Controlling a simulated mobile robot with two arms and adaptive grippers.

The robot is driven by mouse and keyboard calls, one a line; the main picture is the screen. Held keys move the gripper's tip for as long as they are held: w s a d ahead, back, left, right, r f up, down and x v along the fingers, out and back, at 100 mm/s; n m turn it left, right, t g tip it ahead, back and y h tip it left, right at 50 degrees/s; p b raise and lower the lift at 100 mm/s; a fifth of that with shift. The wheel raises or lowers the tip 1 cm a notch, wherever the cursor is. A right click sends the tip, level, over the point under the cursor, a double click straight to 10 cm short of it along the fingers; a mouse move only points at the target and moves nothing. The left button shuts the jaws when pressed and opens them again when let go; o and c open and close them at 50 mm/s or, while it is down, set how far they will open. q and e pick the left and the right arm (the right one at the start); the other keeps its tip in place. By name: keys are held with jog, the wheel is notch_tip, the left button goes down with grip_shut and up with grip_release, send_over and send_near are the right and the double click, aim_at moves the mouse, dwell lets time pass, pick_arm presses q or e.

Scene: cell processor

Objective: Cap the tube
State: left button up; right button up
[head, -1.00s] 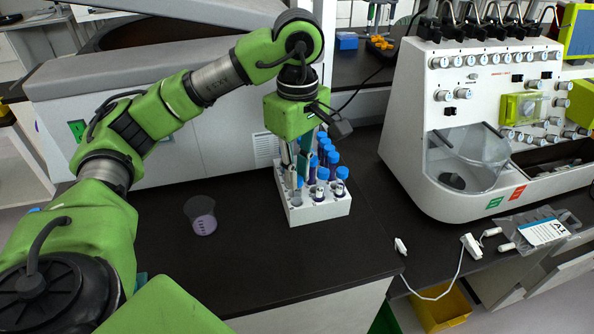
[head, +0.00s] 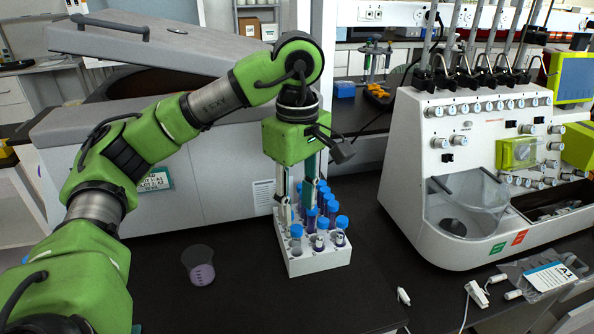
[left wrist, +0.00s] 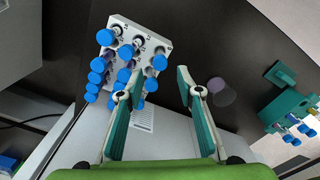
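A white rack (head: 318,262) stands on the dark bench in the middle of the head view, holding several tubes with blue caps, such as a front capped tube (head: 341,224). In the left wrist view the rack (left wrist: 115,22) is at the upper left. My left gripper (head: 295,215) points down over the rack's left side. In the left wrist view its teal fingers (left wrist: 156,88) are apart with nothing clearly held; blue caps show beside and beyond the left finger. My right gripper is not in view.
A beaker with purple liquid (head: 201,272) stands left of the rack. A white processor (head: 410,160) is at the right, and a large grey machine (head: 215,150) is behind the rack. A teal holder (left wrist: 288,107) with capped tubes shows in the left wrist view.

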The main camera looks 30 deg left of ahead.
pick_arm(q)
notch_tip(320, 180, up, 7)
dwell(0.5)
dwell(0.4)
